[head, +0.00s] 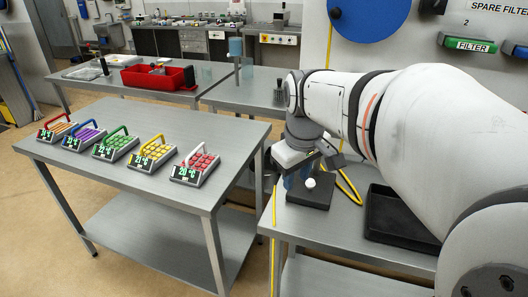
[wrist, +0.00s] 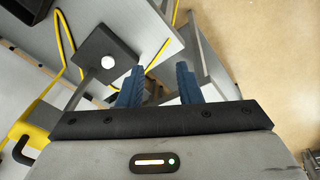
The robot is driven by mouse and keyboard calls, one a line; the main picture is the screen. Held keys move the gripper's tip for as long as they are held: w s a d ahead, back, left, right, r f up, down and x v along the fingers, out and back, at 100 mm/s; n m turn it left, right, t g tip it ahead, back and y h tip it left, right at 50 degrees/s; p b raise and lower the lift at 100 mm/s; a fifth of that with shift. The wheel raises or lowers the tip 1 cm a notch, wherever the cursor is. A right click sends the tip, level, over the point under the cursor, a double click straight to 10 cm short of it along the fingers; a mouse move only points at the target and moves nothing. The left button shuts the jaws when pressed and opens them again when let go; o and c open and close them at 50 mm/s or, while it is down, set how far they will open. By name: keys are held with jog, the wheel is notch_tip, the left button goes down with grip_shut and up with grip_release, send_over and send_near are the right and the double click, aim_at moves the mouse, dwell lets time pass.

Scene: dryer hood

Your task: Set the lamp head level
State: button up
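A dark square plate (head: 318,200) with a white ball (head: 310,184) on it lies on the right-hand steel table. In the wrist view the plate (wrist: 97,45) and white ball (wrist: 108,62) are at upper left, with a thin grey rod beside them. A yellow part with a dark slot (wrist: 25,138) shows at the wrist view's left edge; I cannot tell whether it is the lamp head. My gripper (wrist: 160,85) has its blue fingers apart with nothing between them. In the head view the gripper (head: 298,180) points down beside the ball, and my wrist hides what is behind it.
A yellow cord (head: 350,188) runs over the table beside the plate. A black tray (head: 395,220) lies to its right. The left table (head: 150,125) holds several small devices with coloured handles. A red bin (head: 158,78) stands on the table behind.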

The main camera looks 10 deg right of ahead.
jog(key=shift+s+a+f, duration=0.2)
jog(key=shift+s+f, duration=0.1)
jog(key=shift+f, duration=0.05)
jog(key=shift+s+d+f, duration=0.15)
jog(key=shift+d+f, duration=0.05)
jog(key=shift+d, duration=0.05)
jog(key=shift+c, duration=1.4)
jog(key=d+n+h, duration=0.1)
jog(key=s+d+f+n+h, duration=0.1)
jog(key=d, duration=0.1)
jog(key=s+d+f+n+h+b, duration=0.1)
jog(key=h, duration=0.1)
jog(key=shift+d+g, duration=0.3)
grip_shut()
jog(key=w+d+r+n+t+h+b, duration=0.2)
jog(key=w+d+r+n+t+h, duration=0.15)
jog(key=n+t+h, duration=0.6)
jog(key=w+a+r+n+t+y, duration=0.2)
jog(key=w+a+n+t+y, duration=0.3)
jog(key=n, duration=0.8)
jog(key=w+d+r+g+h+p, duration=0.1)
jog(key=w+d+r, duration=0.2)
jog(key=w+d, duration=0.2)
jog(key=shift+w+d, duration=0.35)
jog(key=shift+w, duration=1.45)
